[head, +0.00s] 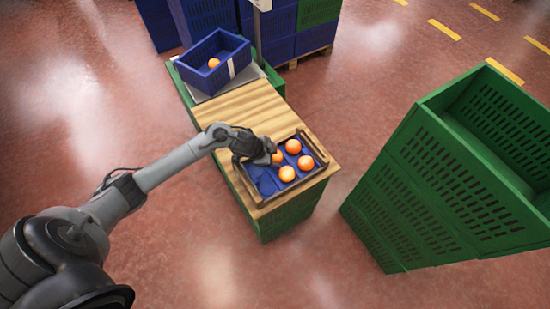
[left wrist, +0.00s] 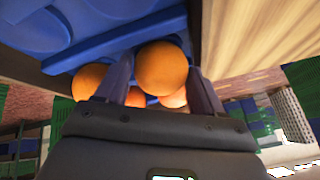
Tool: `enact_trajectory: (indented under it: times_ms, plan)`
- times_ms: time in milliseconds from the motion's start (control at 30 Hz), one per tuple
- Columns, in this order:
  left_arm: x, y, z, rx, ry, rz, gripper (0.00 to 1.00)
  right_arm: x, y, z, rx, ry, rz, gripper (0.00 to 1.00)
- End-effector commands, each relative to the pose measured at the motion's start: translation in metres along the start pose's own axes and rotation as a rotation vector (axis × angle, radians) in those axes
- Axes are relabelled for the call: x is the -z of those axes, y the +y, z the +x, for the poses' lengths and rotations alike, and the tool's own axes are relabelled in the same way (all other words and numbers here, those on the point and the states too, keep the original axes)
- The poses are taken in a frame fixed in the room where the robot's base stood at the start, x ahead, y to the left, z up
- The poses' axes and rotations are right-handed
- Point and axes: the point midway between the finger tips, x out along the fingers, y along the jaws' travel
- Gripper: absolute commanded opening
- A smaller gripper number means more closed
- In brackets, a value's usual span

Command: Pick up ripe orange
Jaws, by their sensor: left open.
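Several oranges sit in a blue tray with a wooden frame (head: 318,147) on the wooden-topped stand. One is at the back (head: 293,146), one at the right (head: 305,162), one at the front (head: 287,173), and one (head: 277,158) is partly hidden by my left gripper (head: 270,156). In the left wrist view the left gripper (left wrist: 160,84) is open, with an orange (left wrist: 162,68) showing between its two fingers. Whether the fingers touch it I cannot tell. Other oranges (left wrist: 89,80) show beyond the fingers. My right gripper is not in view.
A blue crate (head: 232,68) holding one orange (head: 214,62) stands at the far end of the stand. Bare wooden top (head: 240,110) lies between crate and tray. Tall green crates (head: 430,200) stand to the right, and blue crates (head: 205,18) are stacked behind.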

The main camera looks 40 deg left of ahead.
Motion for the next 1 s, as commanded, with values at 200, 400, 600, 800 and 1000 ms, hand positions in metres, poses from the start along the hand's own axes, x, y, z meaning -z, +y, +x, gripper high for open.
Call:
enact_trajectory:
  times_ms: [200,400,600,800,1000]
  plan:
    - [0.000,0.000,0.000,0.000,0.000,0.000,0.68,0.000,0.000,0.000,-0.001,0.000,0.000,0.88]
    - [0.000,0.000,0.000,0.000,0.000,0.000,0.37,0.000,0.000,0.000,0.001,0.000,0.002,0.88]
    - [0.000,0.000,0.000,0.000,0.000,0.000,0.28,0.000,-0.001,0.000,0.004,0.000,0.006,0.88]
    - [0.004,-0.002,-0.006,0.001,0.001,-0.001,0.28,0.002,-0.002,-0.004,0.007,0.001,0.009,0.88]
    - [0.017,-0.010,-0.031,0.003,0.002,0.001,0.28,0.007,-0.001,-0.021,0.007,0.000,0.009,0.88]
